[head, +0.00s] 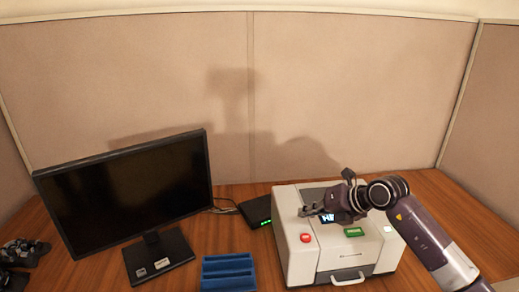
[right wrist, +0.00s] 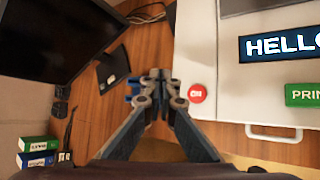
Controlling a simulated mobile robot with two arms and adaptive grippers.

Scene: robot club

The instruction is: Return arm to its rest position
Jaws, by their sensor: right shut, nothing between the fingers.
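My right gripper (head: 311,211) is shut and empty. In the head view it hangs over the left part of a white box-shaped machine (head: 297,260), with my right arm coming in from the lower right. In the right wrist view my right gripper (right wrist: 157,82) has its fingertips together, over the wood beside the machine's edge in the picture. The machine has a red button (right wrist: 196,93) marked ON, a green button (right wrist: 303,95) and a lit screen reading HELLO (right wrist: 280,46). My left gripper is not in view.
A black monitor (head: 130,190) stands on the wooden desk at left. A blue rack (head: 228,272) and a black box with green lights (head: 256,211) lie between it and the machine. Dark controllers (head: 22,252) sit far left. Beige partitions (head: 340,90) close the back and sides.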

